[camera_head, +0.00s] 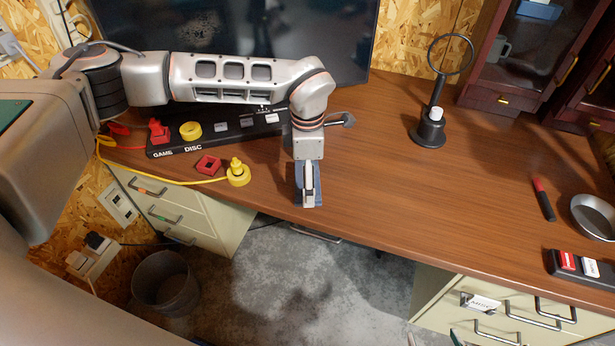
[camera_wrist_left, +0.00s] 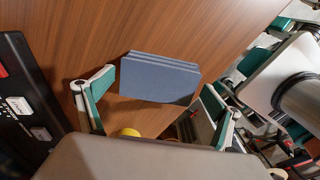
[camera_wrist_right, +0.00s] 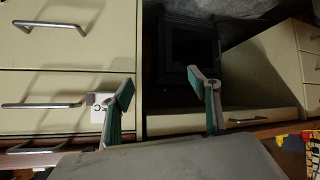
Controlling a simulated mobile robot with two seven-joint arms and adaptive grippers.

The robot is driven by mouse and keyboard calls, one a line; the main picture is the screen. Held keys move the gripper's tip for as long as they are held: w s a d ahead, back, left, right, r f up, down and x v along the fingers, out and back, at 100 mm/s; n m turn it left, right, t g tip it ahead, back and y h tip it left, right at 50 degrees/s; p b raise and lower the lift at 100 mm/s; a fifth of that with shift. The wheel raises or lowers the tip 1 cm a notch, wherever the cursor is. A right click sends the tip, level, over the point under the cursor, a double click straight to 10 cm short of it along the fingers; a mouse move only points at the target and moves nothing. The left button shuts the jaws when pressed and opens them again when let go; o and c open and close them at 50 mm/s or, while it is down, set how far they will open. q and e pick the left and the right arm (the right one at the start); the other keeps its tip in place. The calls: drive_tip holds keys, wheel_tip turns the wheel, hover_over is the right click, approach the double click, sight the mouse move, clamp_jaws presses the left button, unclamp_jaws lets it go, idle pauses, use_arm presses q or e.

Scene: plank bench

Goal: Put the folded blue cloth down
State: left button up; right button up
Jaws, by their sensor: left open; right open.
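The folded blue cloth (camera_wrist_left: 160,80) lies flat on the wooden desk in the left wrist view, its folded layers showing along one edge. In the head view only blue strips of it (camera_head: 317,183) show beside my left gripper (camera_head: 308,195), near the desk's front edge. The left gripper is open; its fingers stand apart on either side of the cloth, with a gap visible at each side. My right gripper (camera_wrist_right: 165,92) is open and empty, in front of the drawers below the desk. Only its fingertips show at the head view's bottom edge.
A black game disc panel (camera_head: 215,133), a red square piece (camera_head: 208,165) and a yellow knobbed piece (camera_head: 238,173) are left of the cloth. A magnifier stand (camera_head: 430,130) is at the back. A metal dish (camera_head: 594,216) is at right. The desk's middle is clear.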

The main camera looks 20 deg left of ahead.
use_arm(q)
wheel_tip(320, 180, up, 12)
drive_tip(key=p, duration=0.1)
idle(0.5)
